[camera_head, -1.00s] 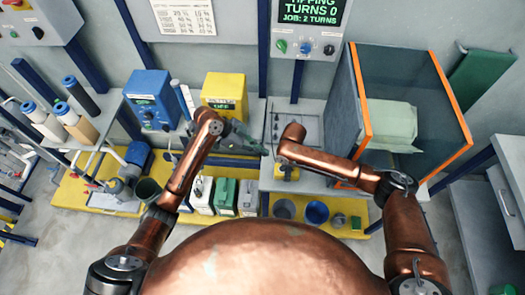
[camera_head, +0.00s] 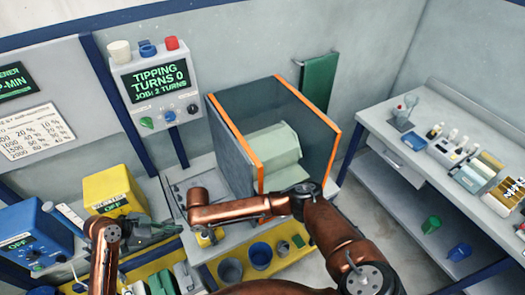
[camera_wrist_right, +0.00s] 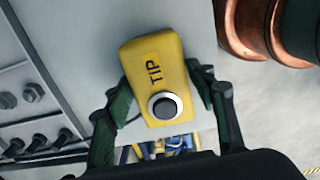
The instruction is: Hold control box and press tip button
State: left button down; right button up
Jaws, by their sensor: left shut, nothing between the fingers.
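The yellow control box (camera_wrist_right: 155,62) carries the label TIP and a round black tip button (camera_wrist_right: 166,106) with a pale ring. In the right wrist view it sits tilted between the two dark green fingers of my right gripper (camera_wrist_right: 160,85), which appear to touch its sides. In the head view, a small part of the yellow box (camera_head: 205,238) shows below my right arm, and that gripper is mostly hidden. My left gripper (camera_head: 168,229) is shut and empty, in front of the yellow OFF unit and left of the control box, apart from it.
A display panel (camera_head: 157,82) reads "TIPPING TURNS 0, JOB: 2 TURNS". An orange-edged clear enclosure (camera_head: 235,135) stands behind my right arm. A yellow OFF unit (camera_head: 112,190) and a blue one (camera_head: 30,228) stand left. Buckets (camera_head: 260,255) sit below. A side bench (camera_head: 385,125) is right.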

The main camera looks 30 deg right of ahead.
jog(key=o, duration=0.3)
jog(key=shift+a+r, duration=0.1)
jog(key=shift+r, duration=0.05)
notch_tip(320, 180, up, 12)
dwell(0.4)
